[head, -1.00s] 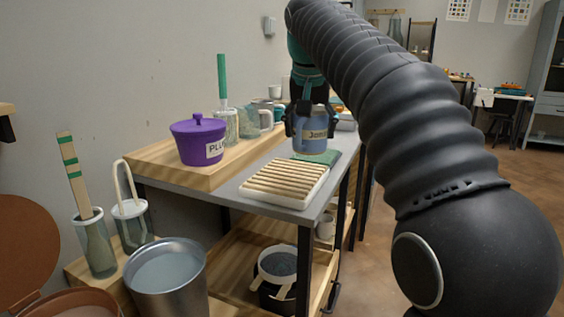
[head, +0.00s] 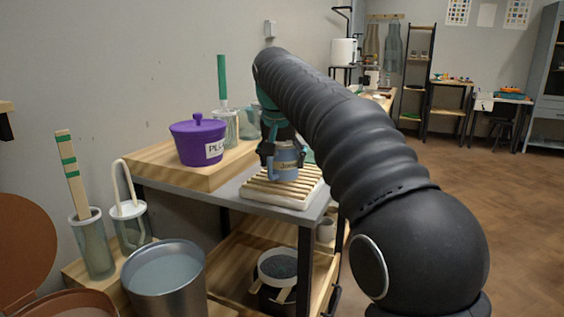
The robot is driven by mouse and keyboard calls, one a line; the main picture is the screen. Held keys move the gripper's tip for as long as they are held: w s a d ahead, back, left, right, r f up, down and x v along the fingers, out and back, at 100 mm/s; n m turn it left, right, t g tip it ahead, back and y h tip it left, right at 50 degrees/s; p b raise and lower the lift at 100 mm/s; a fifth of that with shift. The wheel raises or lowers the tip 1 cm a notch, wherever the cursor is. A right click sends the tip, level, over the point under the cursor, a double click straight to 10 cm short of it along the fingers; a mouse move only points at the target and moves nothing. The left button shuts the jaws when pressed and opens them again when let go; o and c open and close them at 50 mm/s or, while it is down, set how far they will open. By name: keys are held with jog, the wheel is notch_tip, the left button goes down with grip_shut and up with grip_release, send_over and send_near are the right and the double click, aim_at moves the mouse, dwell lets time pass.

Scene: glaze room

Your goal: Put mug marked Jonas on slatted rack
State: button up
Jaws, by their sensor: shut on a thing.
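The blue mug with a tan label (head: 286,163) is in my gripper (head: 283,155), over the back part of the slatted rack. The label is too small to read now; in the earlier frame it begins "Jona". My gripper is shut on the mug from above, its dark fingers on both sides. The slatted rack (head: 262,191) is a set of light wooden bars on a pale tray near the front of the grey table. The mug's base looks at or just above the slats; I cannot tell whether it touches.
A purple lidded pot (head: 198,143) stands on a wooden board (head: 146,173) left of the rack. A glass jar with a green-handled tool (head: 223,85) is behind it. A metal bucket (head: 165,278) and tool jars stand lower left. My arm hides the table's back.

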jog(key=shift+f, duration=0.1)
jog(key=o, duration=1.7)
jog(key=p+v, duration=0.2)
jog(key=v, duration=1)
